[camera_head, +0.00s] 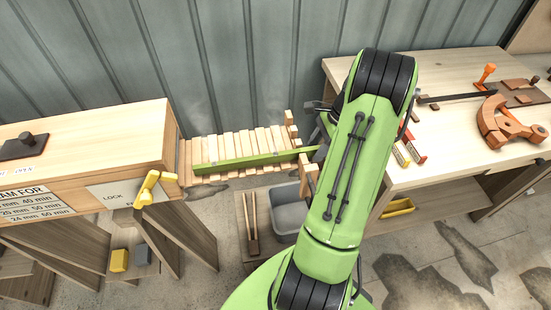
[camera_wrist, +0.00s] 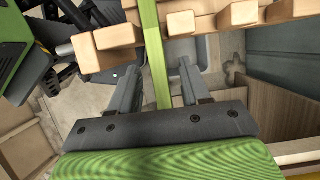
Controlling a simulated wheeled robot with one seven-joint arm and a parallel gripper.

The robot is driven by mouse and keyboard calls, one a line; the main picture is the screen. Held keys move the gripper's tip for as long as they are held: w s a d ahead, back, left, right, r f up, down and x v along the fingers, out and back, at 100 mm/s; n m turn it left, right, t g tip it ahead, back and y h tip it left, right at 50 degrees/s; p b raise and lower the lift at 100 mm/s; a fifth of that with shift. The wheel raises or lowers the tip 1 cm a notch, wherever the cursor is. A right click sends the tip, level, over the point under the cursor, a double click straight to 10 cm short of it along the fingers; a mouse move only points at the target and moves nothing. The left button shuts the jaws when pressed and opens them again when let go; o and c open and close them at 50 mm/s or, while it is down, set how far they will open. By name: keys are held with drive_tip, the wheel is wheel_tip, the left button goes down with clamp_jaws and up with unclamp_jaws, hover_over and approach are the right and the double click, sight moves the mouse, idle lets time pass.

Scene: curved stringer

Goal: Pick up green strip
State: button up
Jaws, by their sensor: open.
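The green strip (camera_head: 250,160) is long and thin and lies across the wooden slats in the head view. Its right end reaches toward my arm. In the wrist view the green strip (camera_wrist: 155,60) runs from the top edge down between the fingers of my gripper (camera_wrist: 160,68). My gripper is open, with one finger on each side of the strip and a visible gap to each. Whether the strip lies at the depth of the fingertips is hard to tell. In the head view my arm hides most of the gripper.
The slatted wooden rack (camera_head: 225,142) bridges the left wooden bench (camera_head: 95,130) and the right workbench (camera_head: 440,130). Wooden blocks (camera_wrist: 195,22) stand close to the fingers in the wrist view. A grey bin (camera_head: 286,220) is below. An orange clamp (camera_head: 505,125) lies on the right workbench.

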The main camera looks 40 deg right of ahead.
drive_tip(key=shift+f, duration=0.15)
idle(0.5)
clamp_jaws()
